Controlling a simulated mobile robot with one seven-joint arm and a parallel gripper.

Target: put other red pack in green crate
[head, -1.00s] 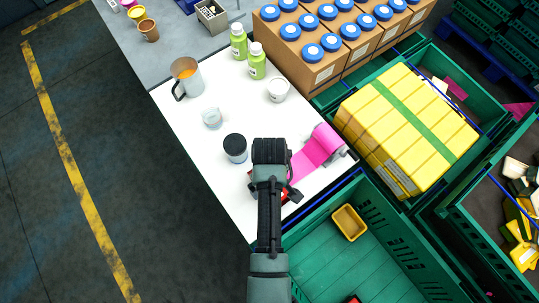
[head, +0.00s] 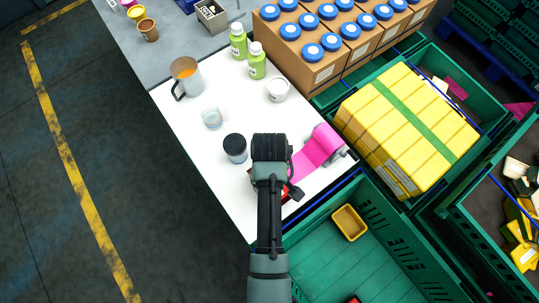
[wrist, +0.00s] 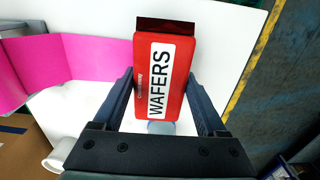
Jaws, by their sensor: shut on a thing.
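The red pack (wrist: 178,75), with a white "WAFERS" label, is between the two dark fingers of my gripper (wrist: 165,103) in the wrist view. The fingers are shut on its sides. In the head view my arm covers most of the pack, and only a bit of red (head: 285,194) shows beside the wrist, over the front of the white table (head: 215,165). I cannot tell whether the pack touches the table. The green crate (head: 395,215) is at the lower right, beside the table. A small red piece (head: 353,299) shows at its bottom picture edge.
A yellow tub (head: 349,222) is in the green crate, whose floor is otherwise largely bare. A pink roll (head: 322,146) lies right of my gripper, and a dark-lidded jar (head: 235,148) stands close to its left. Yellow packs (head: 405,130) fill another crate behind.

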